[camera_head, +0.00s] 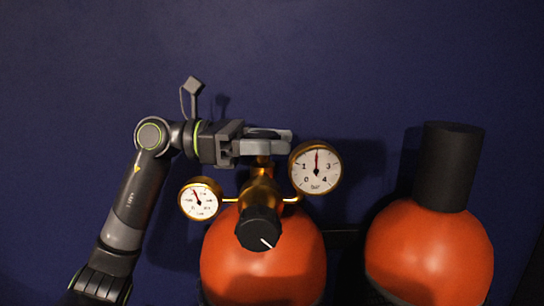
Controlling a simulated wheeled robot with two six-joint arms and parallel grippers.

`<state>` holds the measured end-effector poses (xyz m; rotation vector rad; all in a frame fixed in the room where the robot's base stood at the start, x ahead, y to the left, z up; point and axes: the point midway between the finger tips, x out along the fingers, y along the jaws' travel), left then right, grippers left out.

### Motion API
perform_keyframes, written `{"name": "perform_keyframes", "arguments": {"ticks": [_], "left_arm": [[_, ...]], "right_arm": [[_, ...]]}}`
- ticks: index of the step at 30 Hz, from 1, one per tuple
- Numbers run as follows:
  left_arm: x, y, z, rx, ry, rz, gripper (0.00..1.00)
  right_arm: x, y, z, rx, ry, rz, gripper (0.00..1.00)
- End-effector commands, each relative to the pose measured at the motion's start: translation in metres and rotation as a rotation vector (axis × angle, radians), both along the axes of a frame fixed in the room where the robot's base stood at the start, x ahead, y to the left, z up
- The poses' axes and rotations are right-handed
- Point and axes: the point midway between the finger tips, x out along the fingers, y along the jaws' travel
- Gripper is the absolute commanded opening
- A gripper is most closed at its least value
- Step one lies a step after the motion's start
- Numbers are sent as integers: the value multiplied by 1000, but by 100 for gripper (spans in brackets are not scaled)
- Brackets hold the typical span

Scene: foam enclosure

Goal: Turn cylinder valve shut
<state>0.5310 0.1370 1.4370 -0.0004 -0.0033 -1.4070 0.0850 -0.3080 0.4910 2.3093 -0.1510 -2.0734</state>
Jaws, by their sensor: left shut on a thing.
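An orange-red gas cylinder (290,265) stands upright in the lower middle of the head view. On its top sits a brass valve and regulator body (262,188). A black regulator knob (259,229) with a white mark faces me. My left gripper (270,143) reaches in from the left and is shut at the top of the brass valve. The valve's handle is mostly hidden by the fingers; only a brass stem shows just below them. My right gripper is not in view.
A small round gauge (201,201) sticks out left of the regulator, and a larger gauge (315,168) marked in bar sits right, close to my fingertips. A second orange cylinder (430,252) with a black cap (448,166) stands right. The dark blue wall (380,60) behind is bare.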

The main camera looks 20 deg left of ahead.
Motion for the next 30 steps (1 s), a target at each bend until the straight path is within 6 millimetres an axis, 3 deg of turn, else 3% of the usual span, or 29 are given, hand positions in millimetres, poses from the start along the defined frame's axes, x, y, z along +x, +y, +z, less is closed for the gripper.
{"name": "perform_keyframes", "arguments": {"ticks": [3,15,30], "left_arm": [[-1,-1,-2,-3,-1,-110,26],[-7,-1,0,1,-1,-396,26],[-9,0,-1,4,-2,-501,26]], "right_arm": [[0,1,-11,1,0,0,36],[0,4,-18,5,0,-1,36],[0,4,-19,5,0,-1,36]]}}
